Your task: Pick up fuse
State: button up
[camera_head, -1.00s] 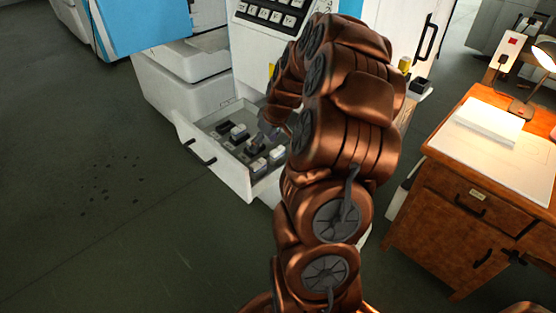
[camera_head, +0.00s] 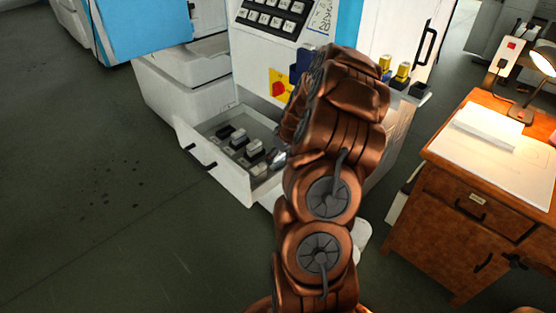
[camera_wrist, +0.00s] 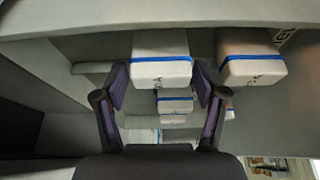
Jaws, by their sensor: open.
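Several white, block-shaped pieces with blue bands, which look like the fuses, show in the wrist view. One fuse (camera_wrist: 160,68) lies in line with the gap between my fingers, and another fuse (camera_wrist: 250,62) is to its right. Smaller banded blocks (camera_wrist: 174,104) show behind, between the fingers. My gripper (camera_wrist: 162,92) is open, with nothing clearly held. In the head view, white and dark blocks (camera_head: 238,139) sit in the open drawer (camera_head: 250,196). My arm covers the drawer's right end and most of my gripper there.
The drawer belongs to a white machine (camera_head: 185,97) with a keypad (camera_head: 272,17) and a red switch (camera_head: 279,89) on a yellow plate. A wooden desk (camera_head: 450,195) with a lit lamp (camera_head: 545,58) stands at right. The floor at left is clear.

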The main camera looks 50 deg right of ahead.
aim_at(276, 159)
jog(key=shift+x, duration=1.55)
jog(key=shift+s, duration=0.15)
jog(key=shift+c, duration=0.4)
jog(key=c, duration=0.9)
